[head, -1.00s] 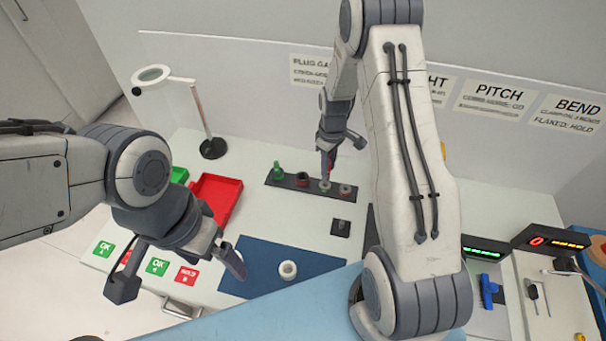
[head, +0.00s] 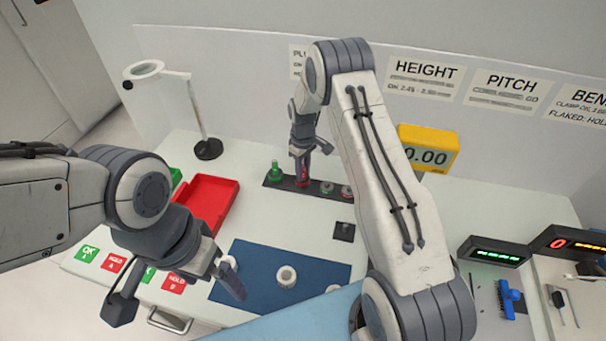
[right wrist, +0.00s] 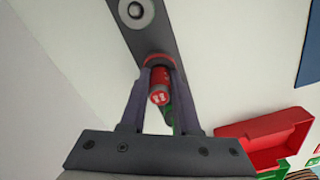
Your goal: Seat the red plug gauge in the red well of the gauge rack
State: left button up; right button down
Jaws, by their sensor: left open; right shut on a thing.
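The red plug gauge (right wrist: 160,93) is between the closed fingers of my right gripper (head: 303,163). In the head view the red gauge (head: 302,181) stands upright at the red well, beside the green gauge (head: 276,171) on the dark gauge rack (head: 327,194). In the right wrist view the red well's rim (right wrist: 159,60) shows right at the gauge's far end; how deep the gauge sits is hidden. The rack also shows there (right wrist: 150,35). My left gripper (head: 177,288) is open and empty over the table's front left.
A red tray (head: 222,185) stands left of the rack, and a magnifier lamp (head: 208,149) behind it. White rings (head: 287,277) lie on the blue mat (head: 255,255). A small black block (head: 344,231) sits right of centre. A yellow display (head: 430,147) stands at the back.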

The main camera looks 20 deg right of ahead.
jog(key=shift+r, duration=0.15)
jog(key=c, duration=0.6)
grip_release()
jog(key=shift+c, duration=0.2)
